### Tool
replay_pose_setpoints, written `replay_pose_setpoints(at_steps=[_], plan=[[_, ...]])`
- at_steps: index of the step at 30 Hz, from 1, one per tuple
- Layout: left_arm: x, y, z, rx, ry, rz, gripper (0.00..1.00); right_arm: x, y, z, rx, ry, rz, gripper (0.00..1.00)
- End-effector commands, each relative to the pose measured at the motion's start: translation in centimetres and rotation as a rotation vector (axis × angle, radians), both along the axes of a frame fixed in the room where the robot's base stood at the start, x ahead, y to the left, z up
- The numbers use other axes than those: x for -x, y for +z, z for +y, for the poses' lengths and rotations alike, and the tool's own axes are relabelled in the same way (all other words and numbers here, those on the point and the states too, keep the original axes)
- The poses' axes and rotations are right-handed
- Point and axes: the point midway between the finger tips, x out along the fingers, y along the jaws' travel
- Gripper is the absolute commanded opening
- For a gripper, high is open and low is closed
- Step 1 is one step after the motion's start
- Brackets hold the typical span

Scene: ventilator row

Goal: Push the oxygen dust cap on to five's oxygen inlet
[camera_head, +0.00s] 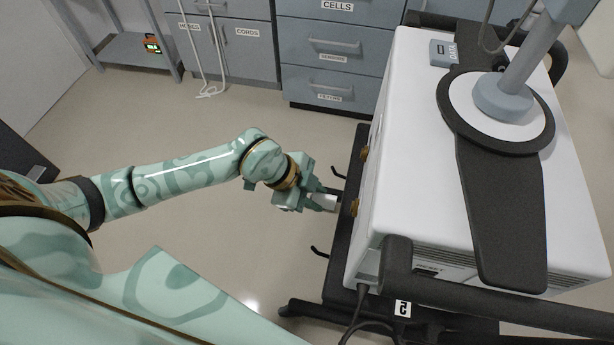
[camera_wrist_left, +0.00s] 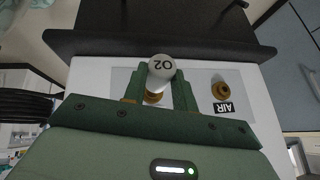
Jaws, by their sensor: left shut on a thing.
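My left gripper (camera_head: 326,199) is at the left side of the white ventilator (camera_head: 415,130), whose cart carries a "5" tag (camera_head: 402,308). In the left wrist view the gripper's green fingers (camera_wrist_left: 160,90) are shut on a white oxygen dust cap (camera_wrist_left: 161,67) marked "O2". A brass fitting, the oxygen inlet (camera_wrist_left: 152,98), shows just past the cap between the fingers; it also shows in the head view (camera_head: 354,207). The cap is very close to the inlet, and I cannot tell whether they touch. My right gripper is not in view.
A second brass inlet (camera_wrist_left: 221,90) with an "AIR" label (camera_wrist_left: 223,107) is beside the oxygen one. Dark hooks (camera_head: 320,252) stick out from the cart's left side. Grey drawers (camera_head: 335,60) stand at the back. The floor left of the cart is clear.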

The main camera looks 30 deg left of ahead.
Motion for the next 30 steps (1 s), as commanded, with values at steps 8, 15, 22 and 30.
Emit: replay_pose_setpoints(at_steps=[8,15,22,30], plan=[[-0.4,0.0,-1.4,0.0,0.001,-0.001,0.0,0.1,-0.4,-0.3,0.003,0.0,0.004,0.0],[-0.4,0.1,-1.4,0.0,0.001,0.0,0.0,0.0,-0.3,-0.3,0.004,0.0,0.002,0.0],[-0.4,0.3,-1.6,0.001,0.004,0.0,0.0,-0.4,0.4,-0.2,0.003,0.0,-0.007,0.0],[-0.4,0.1,-1.7,0.0,0.005,0.001,0.0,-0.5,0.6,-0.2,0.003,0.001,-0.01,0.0]])
